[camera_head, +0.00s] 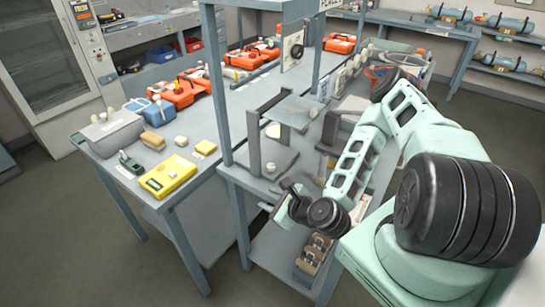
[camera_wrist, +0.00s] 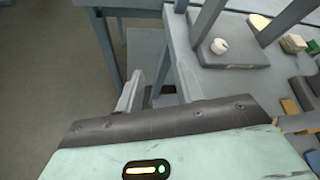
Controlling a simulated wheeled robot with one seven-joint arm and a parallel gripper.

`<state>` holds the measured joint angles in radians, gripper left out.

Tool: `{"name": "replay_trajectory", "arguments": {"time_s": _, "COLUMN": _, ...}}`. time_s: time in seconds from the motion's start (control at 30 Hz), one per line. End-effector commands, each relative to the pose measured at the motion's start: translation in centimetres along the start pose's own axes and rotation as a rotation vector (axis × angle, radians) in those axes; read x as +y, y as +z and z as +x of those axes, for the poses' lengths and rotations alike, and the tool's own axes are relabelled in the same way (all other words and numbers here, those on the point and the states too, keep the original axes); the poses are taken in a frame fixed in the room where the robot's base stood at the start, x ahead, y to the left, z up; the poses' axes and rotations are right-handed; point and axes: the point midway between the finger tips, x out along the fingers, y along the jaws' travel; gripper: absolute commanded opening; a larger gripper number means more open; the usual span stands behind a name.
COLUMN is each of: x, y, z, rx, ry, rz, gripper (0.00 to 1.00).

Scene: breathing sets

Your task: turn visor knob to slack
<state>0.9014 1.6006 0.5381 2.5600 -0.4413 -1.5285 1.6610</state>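A small pale knob (camera_head: 270,167) sits on the grey base of a stand with upright posts and a tilted grey plate (camera_head: 288,112). It also shows in the wrist view (camera_wrist: 220,46), right of my fingers. I cannot tell for sure that it is the visor knob; another pale round piece (camera_head: 273,131) shows higher on the stand. My gripper (camera_head: 284,188) is in front of and below the stand's base, near the bench's front edge. In the wrist view its two fingers (camera_wrist: 160,72) are apart with nothing between them.
The left bench holds a yellow case (camera_head: 167,176), a grey box (camera_head: 112,131) and several orange sets (camera_head: 187,92). A blue-grey post (camera_head: 222,90) rises close to the left of the stand. A lower shelf (camera_head: 278,240) lies under my gripper. Floor at left is clear.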

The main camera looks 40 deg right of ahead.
Motion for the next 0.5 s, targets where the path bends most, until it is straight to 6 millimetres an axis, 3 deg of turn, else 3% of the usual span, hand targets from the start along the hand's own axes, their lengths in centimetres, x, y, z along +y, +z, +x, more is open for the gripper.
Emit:
{"name": "replay_trajectory", "arguments": {"time_s": 0.1, "x": -2.5, "y": 0.3, "z": -2.2, "rx": 0.007, "ry": -0.174, "rz": 0.282, "gripper": 0.37}}
{"name": "replay_trajectory", "arguments": {"time_s": 0.2, "x": -3.9, "y": 0.0, "z": -3.4, "rx": 0.001, "ry": -0.287, "rz": 0.446, "gripper": 0.37}}
{"name": "replay_trajectory", "arguments": {"time_s": 0.37, "x": -5.0, "y": -0.5, "z": -4.4, "rx": -0.008, "ry": -0.382, "rz": 0.574, "gripper": 0.37}}
{"name": "replay_trajectory", "arguments": {"time_s": 0.5, "x": -5.2, "y": -0.9, "z": -3.9, "rx": -0.01, "ry": -0.396, "rz": 0.588, "gripper": 0.37}}
